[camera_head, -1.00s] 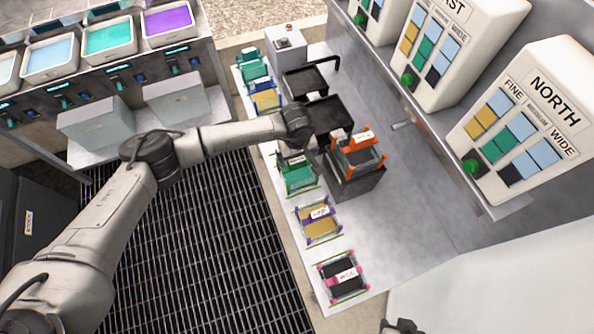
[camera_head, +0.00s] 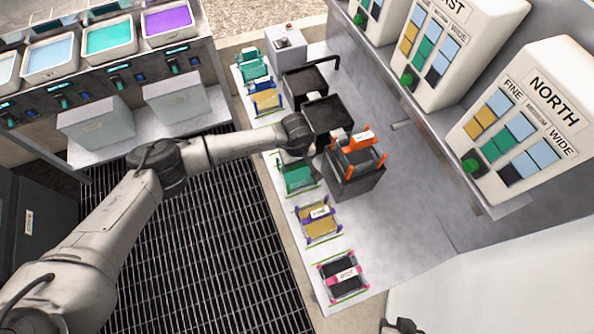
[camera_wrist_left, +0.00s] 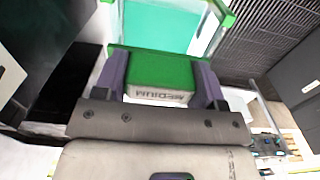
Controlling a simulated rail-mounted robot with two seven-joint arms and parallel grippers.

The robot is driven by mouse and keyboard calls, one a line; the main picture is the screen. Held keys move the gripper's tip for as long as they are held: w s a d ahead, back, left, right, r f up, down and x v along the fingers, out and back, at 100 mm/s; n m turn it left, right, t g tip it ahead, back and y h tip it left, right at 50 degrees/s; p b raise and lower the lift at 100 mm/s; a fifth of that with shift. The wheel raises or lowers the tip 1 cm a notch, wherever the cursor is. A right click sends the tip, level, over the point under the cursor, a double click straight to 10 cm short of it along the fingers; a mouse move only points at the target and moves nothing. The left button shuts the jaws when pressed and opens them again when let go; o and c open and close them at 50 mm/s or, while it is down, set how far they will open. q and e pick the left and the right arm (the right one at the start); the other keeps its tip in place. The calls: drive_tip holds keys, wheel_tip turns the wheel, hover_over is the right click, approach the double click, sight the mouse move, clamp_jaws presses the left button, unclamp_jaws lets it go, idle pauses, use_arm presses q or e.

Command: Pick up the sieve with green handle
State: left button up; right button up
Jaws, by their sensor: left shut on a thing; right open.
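The sieve with green handle (camera_head: 297,180) is in the row on the grey bench, partly covered by my left gripper (camera_head: 300,152) in the head view. In the left wrist view, the fingers of my left gripper (camera_wrist_left: 165,85) are shut on both sides of its green handle block (camera_wrist_left: 160,72), which has a "MEDIUM" label. The sieve's pale teal mesh and green-cornered frame (camera_wrist_left: 228,18) extend beyond. I cannot tell whether the sieve touches the bench. My right gripper (camera_head: 402,327) is open, only partly in view at the bottom edge.
An orange-handled sieve (camera_head: 358,148) sits on a dark box close to the right. Yellow-purple (camera_head: 319,222) and black-pink sieves (camera_head: 343,277) lie nearer. Black trays (camera_head: 327,115) stand behind. Control panels (camera_head: 520,115) line the right. The bench's front right is clear.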

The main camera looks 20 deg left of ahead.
use_arm(q)
drive_tip(key=c, duration=0.4)
drive_tip(key=shift+r, duration=0.15)
